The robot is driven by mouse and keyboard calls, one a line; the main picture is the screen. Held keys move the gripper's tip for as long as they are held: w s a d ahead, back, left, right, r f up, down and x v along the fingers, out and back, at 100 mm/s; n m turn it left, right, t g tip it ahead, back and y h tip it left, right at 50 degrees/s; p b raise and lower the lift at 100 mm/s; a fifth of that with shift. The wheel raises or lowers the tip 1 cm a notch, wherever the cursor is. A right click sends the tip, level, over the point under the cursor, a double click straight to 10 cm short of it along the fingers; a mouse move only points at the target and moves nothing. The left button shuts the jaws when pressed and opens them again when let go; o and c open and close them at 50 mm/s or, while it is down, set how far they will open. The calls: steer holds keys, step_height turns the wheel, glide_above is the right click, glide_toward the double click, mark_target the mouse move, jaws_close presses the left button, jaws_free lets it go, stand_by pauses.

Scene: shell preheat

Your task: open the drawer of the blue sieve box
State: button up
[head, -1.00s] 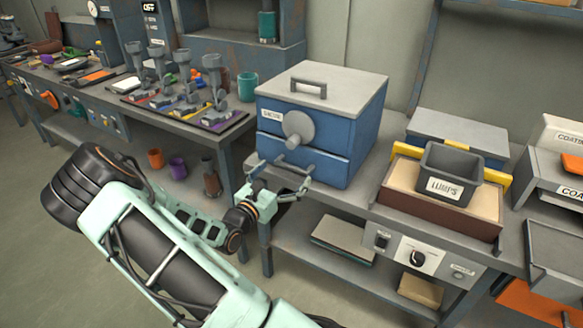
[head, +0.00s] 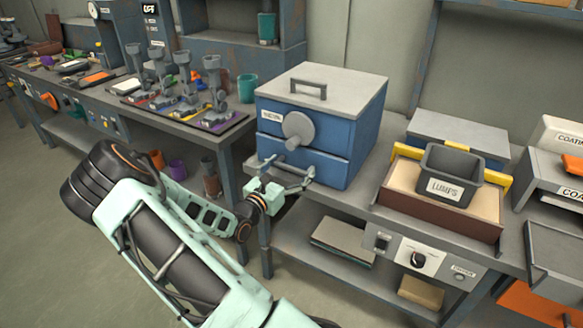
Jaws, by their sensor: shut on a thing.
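The blue sieve box (head: 348,125) stands on the bench, with a grey lid, a top handle (head: 309,88) and a round grey knob (head: 299,129) on its front. My gripper (head: 290,172) is at the drawer front, below the knob, and is shut on the drawer's grey bar handle (head: 292,168). The fingers partly hide the handle.
To the right, a grey bin labelled LUMPS (head: 449,178) sits in a wooden tray with yellow ends. To the left are a rack of grey stands (head: 190,113) and a teal cup (head: 247,87). The floor before the bench is open.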

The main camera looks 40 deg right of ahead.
steer(key=c, duration=0.4)
steer(key=shift+o, duration=0.2)
steer(key=p+v, duration=0.4)
steer(key=v, duration=1.9)
steer(key=shift+p, duration=0.4)
steer(key=shift+d+f, duration=0.1)
steer(key=o, duration=1.6)
steer(key=v, duration=1.2)
